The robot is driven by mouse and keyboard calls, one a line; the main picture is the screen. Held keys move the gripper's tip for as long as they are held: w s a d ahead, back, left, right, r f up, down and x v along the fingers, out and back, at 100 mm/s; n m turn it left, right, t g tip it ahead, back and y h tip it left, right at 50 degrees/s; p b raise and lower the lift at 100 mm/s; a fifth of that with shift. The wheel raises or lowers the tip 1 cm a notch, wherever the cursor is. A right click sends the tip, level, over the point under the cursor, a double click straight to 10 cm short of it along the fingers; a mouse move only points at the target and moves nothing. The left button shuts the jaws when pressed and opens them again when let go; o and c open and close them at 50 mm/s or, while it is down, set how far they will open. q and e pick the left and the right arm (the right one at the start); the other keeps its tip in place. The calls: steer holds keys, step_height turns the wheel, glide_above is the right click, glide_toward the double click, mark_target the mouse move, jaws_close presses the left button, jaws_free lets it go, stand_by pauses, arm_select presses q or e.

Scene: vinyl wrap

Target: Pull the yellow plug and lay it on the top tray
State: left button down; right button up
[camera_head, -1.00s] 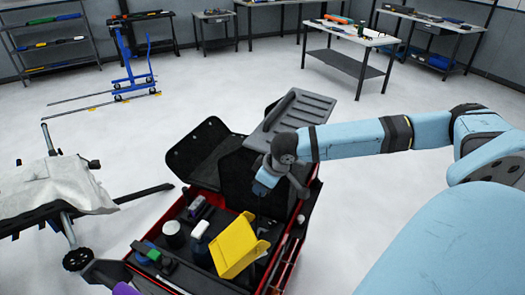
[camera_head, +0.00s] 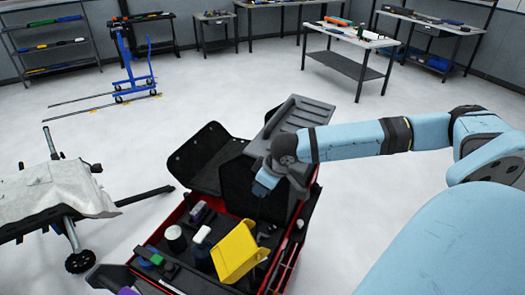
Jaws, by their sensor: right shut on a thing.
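My right gripper (camera_head: 265,185) hangs over the back part of an open red tool cart (camera_head: 185,212), in front of its black panel. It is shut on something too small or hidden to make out. I cannot pick out a yellow plug. The only large yellow thing in the cart is a tilted yellow box (camera_head: 236,252), below and left of the gripper and apart from it. A grey ribbed tray or lid (camera_head: 300,112) sits at the cart's top, behind the gripper. My left gripper is not in view.
Black flaps (camera_head: 205,155) stand open at the cart's back left. A white cup (camera_head: 201,234) and other small items lie in the cart. A stand with a pale cover (camera_head: 50,190) is at the left. A blue wheeled lift (camera_head: 133,72) and workbenches stand farther back, with clear floor between.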

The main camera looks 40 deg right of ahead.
steer(key=shift+r+p, duration=0.8)
steer(key=shift+r, duration=0.2)
steer(key=shift+a, duration=0.1)
